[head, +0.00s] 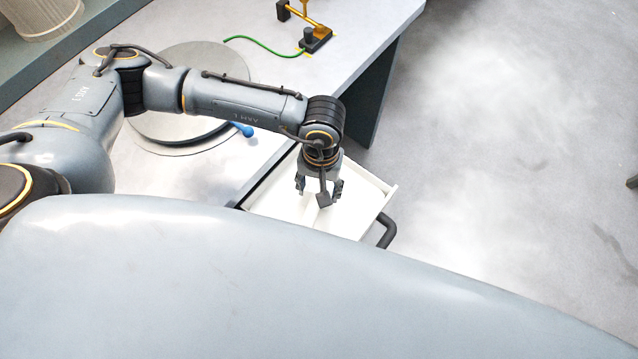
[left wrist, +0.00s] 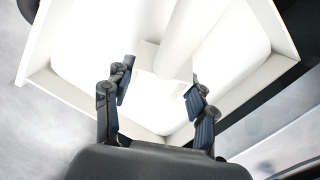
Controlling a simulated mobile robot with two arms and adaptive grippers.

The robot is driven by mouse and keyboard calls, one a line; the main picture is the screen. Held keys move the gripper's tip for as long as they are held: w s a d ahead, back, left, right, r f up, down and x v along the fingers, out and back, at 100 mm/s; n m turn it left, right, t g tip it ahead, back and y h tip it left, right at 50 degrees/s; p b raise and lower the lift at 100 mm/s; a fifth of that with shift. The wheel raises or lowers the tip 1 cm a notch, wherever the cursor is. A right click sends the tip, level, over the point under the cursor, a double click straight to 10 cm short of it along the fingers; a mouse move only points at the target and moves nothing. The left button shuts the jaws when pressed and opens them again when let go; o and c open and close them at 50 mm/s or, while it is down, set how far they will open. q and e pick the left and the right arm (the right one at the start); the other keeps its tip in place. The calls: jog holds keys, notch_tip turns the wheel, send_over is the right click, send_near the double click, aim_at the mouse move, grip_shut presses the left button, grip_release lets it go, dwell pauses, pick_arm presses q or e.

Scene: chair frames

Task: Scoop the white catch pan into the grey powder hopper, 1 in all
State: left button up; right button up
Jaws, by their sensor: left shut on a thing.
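The white catch pan (head: 362,200) looks like a shallow, open tray with low walls, jutting out beside the table's front edge. It fills much of the left wrist view (left wrist: 232,92). My left gripper (head: 320,192) points down into the pan. In the left wrist view its fingers (left wrist: 160,88) are on either side of a small white block (left wrist: 163,60), with a white round bar (left wrist: 190,32) rising from it; the gripper is shut on this white piece. I cannot tell what lies in the pan. I cannot make out the grey powder hopper for certain. My right gripper is out of view.
A flat grey round plate (head: 190,62) lies on the table (head: 362,28), partly behind my left arm, with a blue knob (head: 243,129) near it. A brass-coloured stand (head: 316,38) with a green cord is at the back. A dark handle (head: 388,232) sticks out by the pan. Floor is clear at right.

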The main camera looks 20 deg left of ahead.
pick_arm(q)
jog(key=shift+s, duration=0.1)
dwell(0.5)
jog(key=shift+s+a, duration=0.2)
jog(key=shift+s, duration=0.2)
jog(key=shift+b, duration=0.3)
jog(key=shift+w+d+f+b, duration=0.1)
jog(key=shift+w+d+b, duration=0.05)
jog(key=shift+w+b, duration=0.3)
